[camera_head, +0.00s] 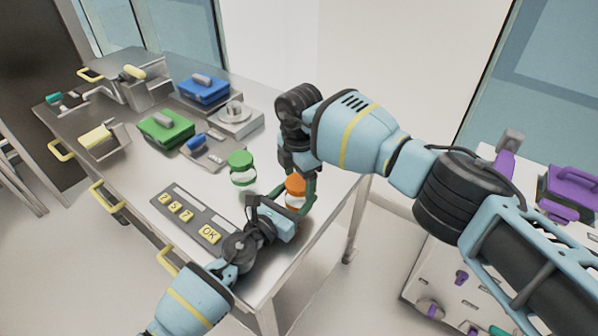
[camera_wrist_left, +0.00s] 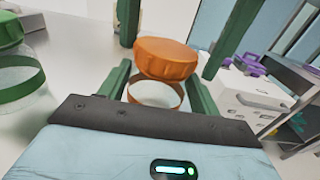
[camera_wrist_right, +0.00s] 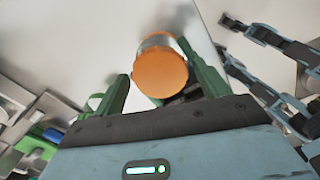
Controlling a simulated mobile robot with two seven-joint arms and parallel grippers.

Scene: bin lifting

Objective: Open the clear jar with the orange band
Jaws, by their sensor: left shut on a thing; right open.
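The clear jar with the orange band (camera_wrist_left: 155,94) stands upright with its orange lid (camera_wrist_left: 168,58) on it. In the head view the jar (camera_head: 295,191) is near the table's right edge, partly covered by my grippers. My left gripper (camera_wrist_left: 157,82) is shut on the jar's body, one green finger on each side. My right gripper (camera_head: 297,174) points down from above and is open. In the right wrist view the lid (camera_wrist_right: 160,73) lies between its spread fingers, nearer the right-hand one. The left wrist view shows these fingers on either side above the lid, apart from it.
A clear jar with a green lid (camera_head: 241,168) stands just left of the orange one. A keypad panel (camera_head: 190,214) lies in front. Green (camera_head: 165,128) and blue (camera_head: 203,88) boxes stand farther back. A purple-handled white cabinet (camera_head: 440,262) is at right.

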